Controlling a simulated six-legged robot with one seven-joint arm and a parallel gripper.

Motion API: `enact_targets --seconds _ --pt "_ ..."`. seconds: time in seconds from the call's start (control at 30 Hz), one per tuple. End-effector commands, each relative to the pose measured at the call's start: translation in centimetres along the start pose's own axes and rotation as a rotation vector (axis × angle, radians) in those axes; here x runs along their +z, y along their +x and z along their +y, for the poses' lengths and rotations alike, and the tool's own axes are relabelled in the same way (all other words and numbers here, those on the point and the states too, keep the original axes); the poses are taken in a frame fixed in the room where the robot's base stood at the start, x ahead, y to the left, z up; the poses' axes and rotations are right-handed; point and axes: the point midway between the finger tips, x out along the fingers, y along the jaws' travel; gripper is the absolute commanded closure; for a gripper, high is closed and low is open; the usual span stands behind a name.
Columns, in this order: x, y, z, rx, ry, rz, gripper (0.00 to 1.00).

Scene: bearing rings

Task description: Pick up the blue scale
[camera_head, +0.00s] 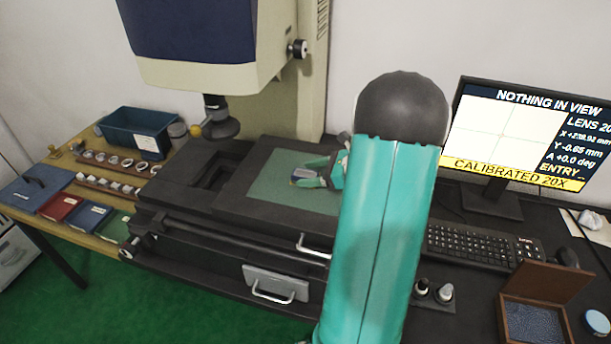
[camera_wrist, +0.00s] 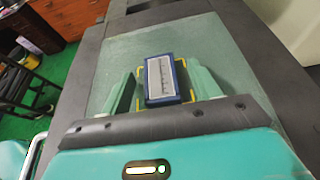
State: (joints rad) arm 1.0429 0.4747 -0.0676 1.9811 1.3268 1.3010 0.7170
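The blue scale (camera_wrist: 162,78) is a small block with a blue frame and a pale ruled face. It lies on the grey-green glass plate (camera_wrist: 225,50) of the stage, inside yellow corner marks. In the head view the scale (camera_head: 303,174) is partly covered by my fingers. My gripper (camera_wrist: 160,70) is open, with one green finger on each side of the scale. A gap shows at the left finger; the right finger is closer, and I cannot tell if it touches. In the head view my gripper (camera_head: 313,172) is low over the plate.
A measuring machine head (camera_head: 215,118) hangs left of the plate. A monitor (camera_head: 520,135) and keyboard (camera_head: 475,243) stand to the right, with an open wooden box (camera_head: 535,300) in front. A side table at left holds a blue bin (camera_head: 140,130), rings and notebooks.

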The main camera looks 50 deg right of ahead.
Motion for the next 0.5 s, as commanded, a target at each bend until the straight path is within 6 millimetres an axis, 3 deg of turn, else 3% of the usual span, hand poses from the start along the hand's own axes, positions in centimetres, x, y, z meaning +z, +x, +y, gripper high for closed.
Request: enact_targets --seconds 0.03,0.23,0.3,0.5 --pt "0.0 -0.01 0.0 0.0 0.0 0.0 0.46" --pt "0.01 -0.03 0.01 0.0 0.0 0.0 0.85" --pt "0.02 -0.04 0.0 0.0 0.0 0.0 0.92" --pt "0.06 -0.06 0.0 0.0 0.0 0.0 0.92"
